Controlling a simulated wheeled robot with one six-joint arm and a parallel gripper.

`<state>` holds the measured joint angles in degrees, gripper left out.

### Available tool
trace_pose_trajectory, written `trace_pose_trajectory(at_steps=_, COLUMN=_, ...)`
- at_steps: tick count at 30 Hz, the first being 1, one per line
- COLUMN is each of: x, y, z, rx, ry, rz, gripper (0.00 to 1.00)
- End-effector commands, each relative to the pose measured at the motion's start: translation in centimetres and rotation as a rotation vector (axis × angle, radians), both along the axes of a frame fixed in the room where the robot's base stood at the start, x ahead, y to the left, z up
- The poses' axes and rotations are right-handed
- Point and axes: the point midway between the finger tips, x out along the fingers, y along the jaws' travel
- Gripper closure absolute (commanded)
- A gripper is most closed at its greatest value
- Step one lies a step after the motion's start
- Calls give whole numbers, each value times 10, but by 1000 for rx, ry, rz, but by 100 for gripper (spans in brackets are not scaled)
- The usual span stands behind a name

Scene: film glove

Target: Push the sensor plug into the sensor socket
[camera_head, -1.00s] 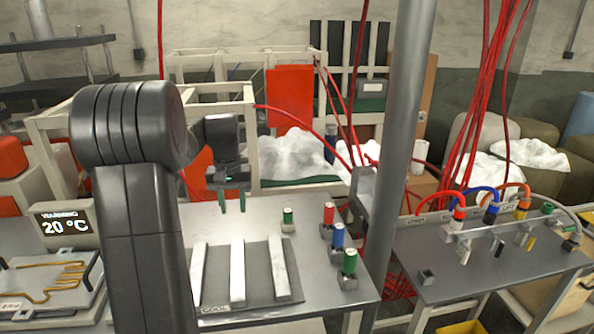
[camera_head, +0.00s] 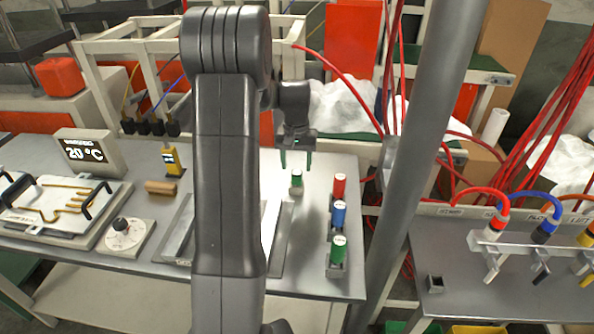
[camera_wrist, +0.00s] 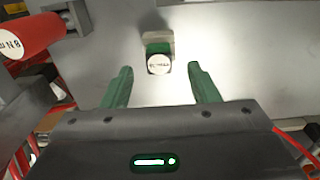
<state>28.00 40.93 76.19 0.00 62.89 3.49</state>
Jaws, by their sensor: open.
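My gripper (camera_head: 297,160) is open and empty, pointing down over the left table. In the wrist view its green fingers (camera_wrist: 160,68) are spread, with a small green cylinder (camera_wrist: 158,55) with a pale labelled top showing between and beyond their tips. This cylinder (camera_head: 296,181) stands in a small holder below the gripper; its label is too small to read. I cannot tell which thing is the sensor plug or the sensor socket.
Red (camera_head: 339,187), blue (camera_head: 339,213) and green (camera_head: 337,248) capped tools stand along the left table's right side. A grey pole (camera_head: 425,150) rises between the tables. A display (camera_head: 90,150), a dial box (camera_head: 125,237) and a yellow device (camera_head: 172,160) are at the left.

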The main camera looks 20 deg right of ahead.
Motion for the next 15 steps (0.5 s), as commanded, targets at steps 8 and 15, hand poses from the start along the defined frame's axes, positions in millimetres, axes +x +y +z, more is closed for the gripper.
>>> trace_pose_trajectory(at_steps=8, x=0, y=0, z=-36, rx=1, ry=2, rz=0, gripper=45)
trace_pose_trajectory(at_steps=15, x=0, y=0, z=-44, rx=1, ry=1, rz=0, gripper=45)
